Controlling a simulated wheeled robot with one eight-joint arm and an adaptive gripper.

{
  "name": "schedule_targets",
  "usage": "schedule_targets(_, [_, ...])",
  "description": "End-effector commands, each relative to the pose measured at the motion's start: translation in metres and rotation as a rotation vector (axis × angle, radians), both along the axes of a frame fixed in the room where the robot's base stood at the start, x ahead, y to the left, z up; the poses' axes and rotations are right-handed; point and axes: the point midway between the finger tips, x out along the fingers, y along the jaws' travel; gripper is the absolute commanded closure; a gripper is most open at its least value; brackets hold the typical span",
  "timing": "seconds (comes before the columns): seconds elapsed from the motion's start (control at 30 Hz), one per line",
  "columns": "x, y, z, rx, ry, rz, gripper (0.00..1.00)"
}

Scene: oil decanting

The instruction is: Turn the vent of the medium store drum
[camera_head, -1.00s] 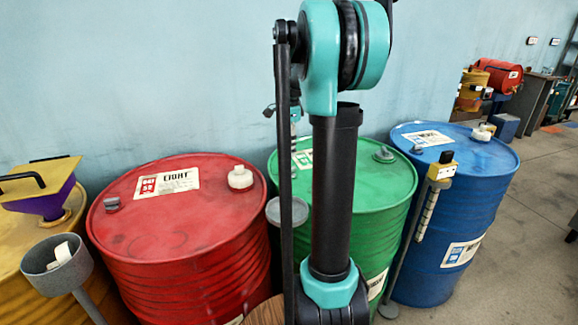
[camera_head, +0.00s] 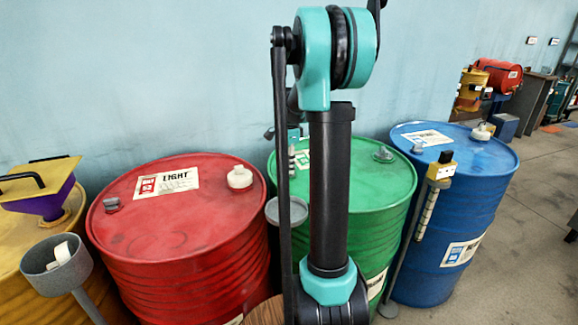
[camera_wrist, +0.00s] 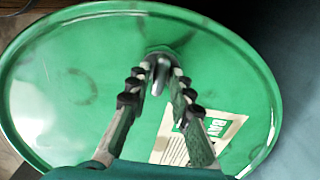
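The green drum (camera_head: 400,185) stands between the red and blue drums, partly hidden by my arm. Its label is mostly covered in the head view, so I cannot read its grade. In the wrist view its green top (camera_wrist: 85,60) fills most of the picture, with a white label (camera_wrist: 215,130) at the lower right. A small grey fitting (camera_wrist: 160,80) shows between my fingers; fingers hide part of it. My gripper (camera_wrist: 162,66) points down over the drum top, its fingers apart on either side of the fitting; contact is not clear.
A red drum (camera_head: 180,240) labelled LIGHT stands left, a blue drum (camera_head: 470,190) right, both close to the green one. A yellow drum (camera_head: 25,265) carries a purple funnel (camera_head: 48,202). A gauge post (camera_head: 420,215) stands before the blue drum. The wall is close behind.

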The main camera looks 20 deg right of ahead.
Motion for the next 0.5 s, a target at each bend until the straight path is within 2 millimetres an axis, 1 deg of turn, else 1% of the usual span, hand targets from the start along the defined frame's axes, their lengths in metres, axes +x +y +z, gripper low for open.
schedule_targets(0.03, [0.0, 0.0, 0.0001, 0.0, 0.0, 0.0, 0.89])
schedule_targets(0.1, [0.0, 0.0, 0.0001, 0.0, 0.0, 0.0, 0.98])
schedule_targets(0.13, [0.0, 0.0, 0.0001, 0.0, 0.0, 0.0, 1.0])
schedule_targets(0.5, [0.0, 0.0, 0.0003, 0.0, 0.0, 0.023, 1.0])
